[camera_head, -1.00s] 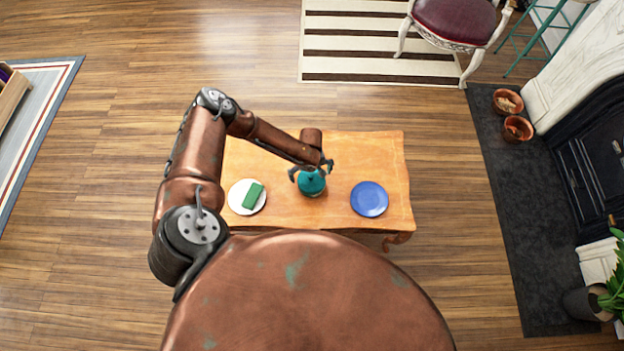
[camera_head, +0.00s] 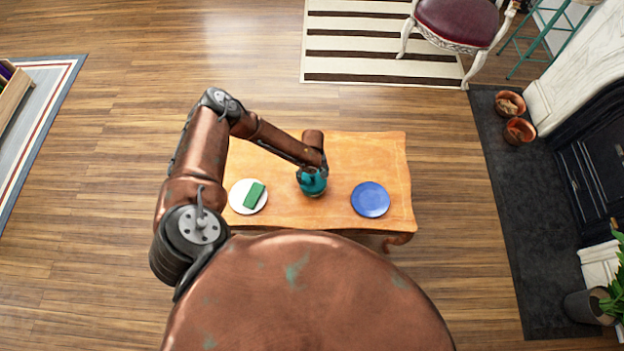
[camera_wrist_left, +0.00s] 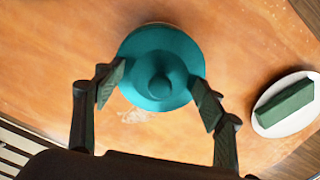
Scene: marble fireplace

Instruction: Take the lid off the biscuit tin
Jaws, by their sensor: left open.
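The teal biscuit tin (camera_head: 314,188) stands upright on the wooden table, partly hidden by my left arm in the head view. Its round teal lid (camera_wrist_left: 158,52), with a small knob in the middle, is on it in the left wrist view. My left gripper (camera_head: 311,172) is directly at the tin. In the left wrist view the open left gripper (camera_wrist_left: 158,92) has one finger on each side of the lid's near part. I cannot tell whether the fingers touch it. The right gripper is not in view.
On the wooden table (camera_head: 350,150), a white plate (camera_head: 237,192) with a green block (camera_head: 254,195) stands left of the tin. A blue plate (camera_head: 370,199) stands to its right. The table is bare behind the blue plate.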

